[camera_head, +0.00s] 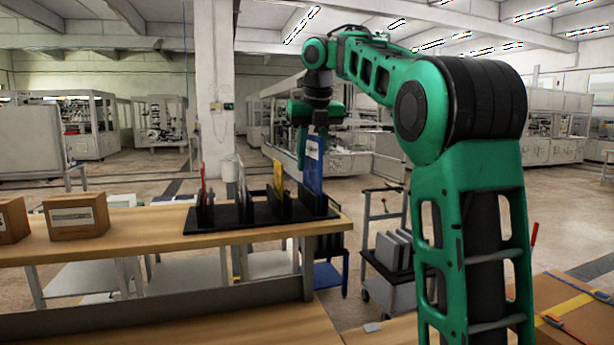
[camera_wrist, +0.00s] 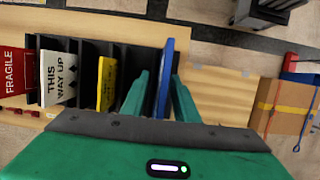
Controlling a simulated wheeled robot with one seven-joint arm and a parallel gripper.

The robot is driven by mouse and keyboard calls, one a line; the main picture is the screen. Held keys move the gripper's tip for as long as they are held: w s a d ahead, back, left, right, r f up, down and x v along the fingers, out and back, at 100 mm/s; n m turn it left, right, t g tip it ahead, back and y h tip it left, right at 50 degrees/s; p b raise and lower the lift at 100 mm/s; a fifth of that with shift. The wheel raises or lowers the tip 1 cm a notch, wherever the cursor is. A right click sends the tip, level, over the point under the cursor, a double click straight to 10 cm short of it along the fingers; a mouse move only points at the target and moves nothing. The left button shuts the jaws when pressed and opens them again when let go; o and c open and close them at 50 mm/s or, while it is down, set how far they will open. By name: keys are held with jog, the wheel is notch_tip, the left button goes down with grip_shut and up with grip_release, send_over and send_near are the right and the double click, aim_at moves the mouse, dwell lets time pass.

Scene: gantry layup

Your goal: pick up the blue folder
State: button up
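The blue folder (camera_head: 314,168) stands upright in the rightmost part of a black rack (camera_head: 232,220) on the wooden table. In the wrist view the blue folder (camera_wrist: 166,75) rises between the two green fingers of my gripper (camera_wrist: 161,76). The fingers are open, one on each side of it; a gap shows on the left, while the right fingertip looks close to it. In the head view my gripper (camera_head: 312,142) is at the folder's upper part, pointing down. The fingers hide some of the folder.
The rack also holds a yellow folder (camera_wrist: 106,82), a white "THIS WAY UP" one (camera_wrist: 58,78) and a red "FRAGILE" one (camera_wrist: 11,70), with black dividers between. Cardboard boxes (camera_head: 76,216) stand at the table's left. A cart (camera_head: 392,262) stands beyond the table's right end.

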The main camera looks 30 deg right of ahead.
jog(key=shift+f, duration=0.25)
dwell(0.4)
grip_shut()
